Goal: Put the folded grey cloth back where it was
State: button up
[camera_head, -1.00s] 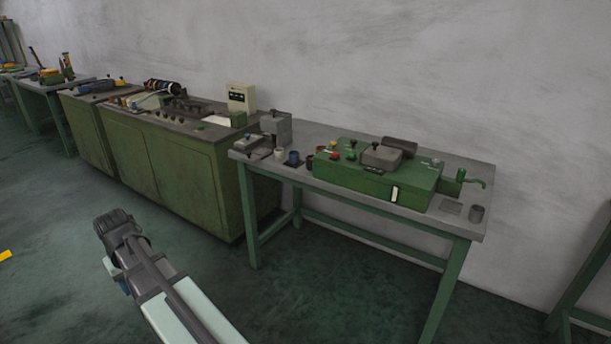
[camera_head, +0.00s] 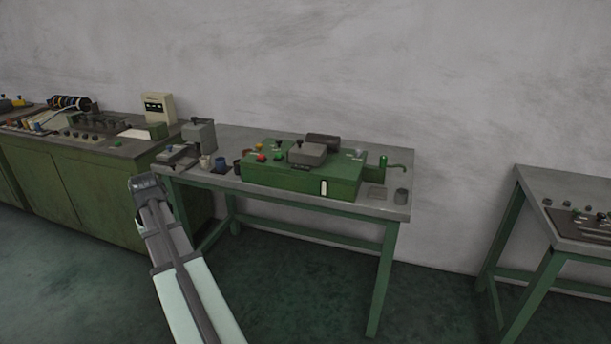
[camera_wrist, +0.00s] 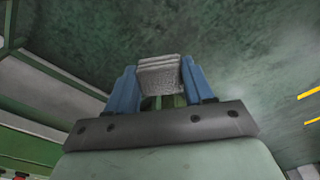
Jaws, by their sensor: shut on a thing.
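My gripper (camera_wrist: 160,88) is shut on the folded grey cloth (camera_wrist: 160,72), a small layered light-grey bundle between the two blue fingers in the wrist view. Green floor shows behind the cloth. In the head view my gripper (camera_head: 146,184) is in front of the left end of the table (camera_head: 340,210), near its front left corner. The fingers and the cloth are hidden there behind my own wrist. A thin flat grey square (camera_head: 376,192) lies on the table's right end.
A green machine (camera_head: 305,176) with knobs and a crank takes up the middle of the table. Another table (camera_head: 580,215) is at right.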

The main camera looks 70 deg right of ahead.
jog(key=s+d+r+m, duration=0.2)
jog(key=s+d, duration=0.6)
jog(key=d, duration=0.4)
jog(key=s+d+r+m, duration=0.3)
jog(key=s+d, duration=0.4)
jog(key=d, duration=0.5)
jog(key=s+d+r+m, duration=0.2)
jog(key=s+d+r, duration=0.2)
jog(key=s+d, duration=0.7)
jog(key=s+d+r+m, duration=0.2)
jog(key=s+d+r, duration=0.2)
jog(key=s+d, duration=0.7)
jog(key=s+d+r+m+g, duration=0.1)
jog(key=s+d+r, duration=0.3)
jog(key=d, duration=0.1)
jog(key=shift+m+y, duration=0.4)
jog(key=shift+w+a+f, duration=0.1)
jog(key=shift+a+f, duration=0.15)
jog(key=shift+f, duration=1.4)
jog(key=shift+a+f, duration=0.25)
jog(key=shift+f, duration=1.4)
jog(key=shift+w+a+f, duration=0.1)
jog(key=shift+a+f, duration=0.15)
jog(key=shift+f, duration=1.4)
jog(key=shift+f, duration=0.1)
jog(key=o, duration=1.4)
